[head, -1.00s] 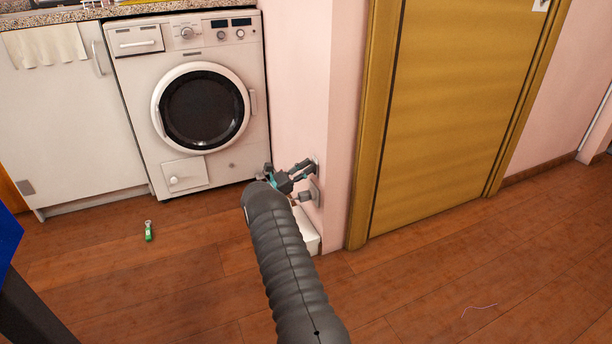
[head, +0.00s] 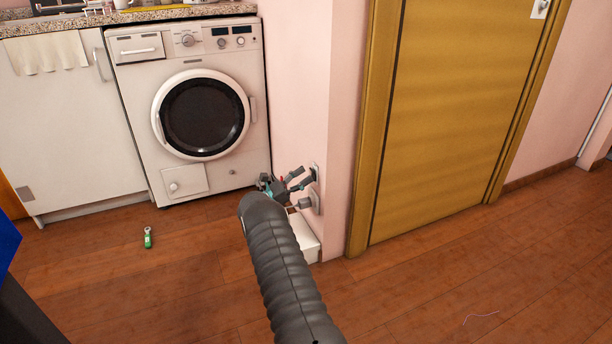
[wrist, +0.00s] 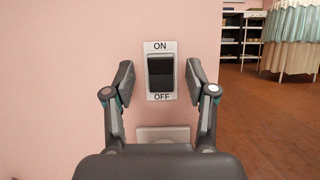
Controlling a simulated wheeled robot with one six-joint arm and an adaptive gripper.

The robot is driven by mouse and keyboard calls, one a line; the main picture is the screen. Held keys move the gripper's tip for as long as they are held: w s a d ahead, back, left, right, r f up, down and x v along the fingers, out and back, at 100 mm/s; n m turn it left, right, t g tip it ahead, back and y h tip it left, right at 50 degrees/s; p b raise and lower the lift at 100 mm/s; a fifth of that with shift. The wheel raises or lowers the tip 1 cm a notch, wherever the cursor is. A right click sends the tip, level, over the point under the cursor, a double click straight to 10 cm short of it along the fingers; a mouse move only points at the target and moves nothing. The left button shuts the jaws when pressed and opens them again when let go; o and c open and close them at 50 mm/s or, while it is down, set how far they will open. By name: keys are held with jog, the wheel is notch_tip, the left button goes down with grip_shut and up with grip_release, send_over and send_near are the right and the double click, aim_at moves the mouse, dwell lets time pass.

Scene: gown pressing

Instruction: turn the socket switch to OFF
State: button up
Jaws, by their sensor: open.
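The socket switch (wrist: 161,71) is a dark rocker in a grey frame on a white plate, with ON printed above it and OFF below, on the pink wall in the wrist view. My gripper (wrist: 159,82) is open, with one finger on each side of the switch and nothing between them. I cannot tell whether the fingertips touch the wall. In the head view my gripper (head: 302,180) is at the wall by the switch plate (head: 316,171), which it partly hides. The rocker's tilt is unclear.
A pale socket plate (wrist: 163,133) is below the switch. In the head view a grey plug (head: 307,203) sits low on the wall above a white box (head: 308,240). A washing machine (head: 205,115) stands left, a yellow door (head: 455,110) right. A green item (head: 148,238) lies on the floor.

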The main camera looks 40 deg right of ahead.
jog(key=v, duration=1)
jog(key=shift+a, duration=0.2)
jog(key=shift+w, duration=0.1)
